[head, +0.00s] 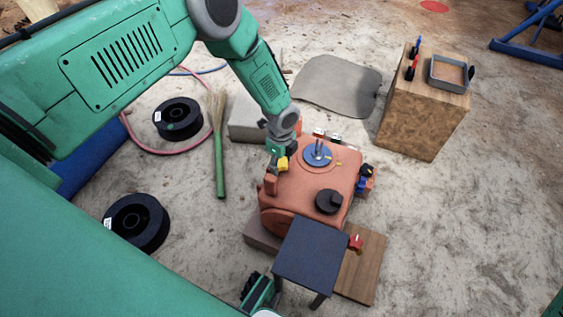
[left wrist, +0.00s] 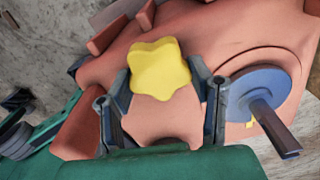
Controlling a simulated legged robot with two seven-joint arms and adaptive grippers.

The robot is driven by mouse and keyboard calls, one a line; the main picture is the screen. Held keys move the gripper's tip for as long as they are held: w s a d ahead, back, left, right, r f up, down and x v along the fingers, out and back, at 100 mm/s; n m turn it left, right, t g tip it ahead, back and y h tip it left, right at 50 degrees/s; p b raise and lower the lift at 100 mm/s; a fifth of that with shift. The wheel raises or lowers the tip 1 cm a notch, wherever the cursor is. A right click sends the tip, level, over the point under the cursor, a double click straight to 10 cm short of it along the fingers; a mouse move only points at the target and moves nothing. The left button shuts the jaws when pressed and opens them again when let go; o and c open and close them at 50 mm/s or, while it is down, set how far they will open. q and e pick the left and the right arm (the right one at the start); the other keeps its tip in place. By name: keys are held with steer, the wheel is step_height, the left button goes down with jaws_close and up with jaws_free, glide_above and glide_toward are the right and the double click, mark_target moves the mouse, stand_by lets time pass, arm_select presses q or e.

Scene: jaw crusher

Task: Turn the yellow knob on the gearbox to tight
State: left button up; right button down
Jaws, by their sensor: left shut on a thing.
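The gearbox (head: 300,195) is an orange-red housing in the middle of the head view. Its yellow knob (head: 283,163) sits at its upper left and looks star-shaped with rounded lobes in the left wrist view (left wrist: 160,68). My left gripper (head: 279,157) reaches down to the knob from above. In the left wrist view, its two dark fingers (left wrist: 165,90) stand on either side of the knob, shut on it. The fingers partly hide the knob's sides. I cannot read any tight mark.
A blue disc with a lever (head: 318,155) and a black round cap (head: 328,201) are on the gearbox. A dark square stool (head: 311,252) stands in front. A wooden block (head: 420,115) holds a tray (head: 449,73). A broom (head: 219,150) and black spools (head: 178,118) lie left.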

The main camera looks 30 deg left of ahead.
mark_target(281, 162)
arm_select(q)
steer(key=shift+w+r+m, duration=0.15)
steer(key=shift+m, duration=1.45)
steer(key=o, duration=1.2)
steer(key=shift+c, duration=0.2)
step_height(281, 162, up, 12)
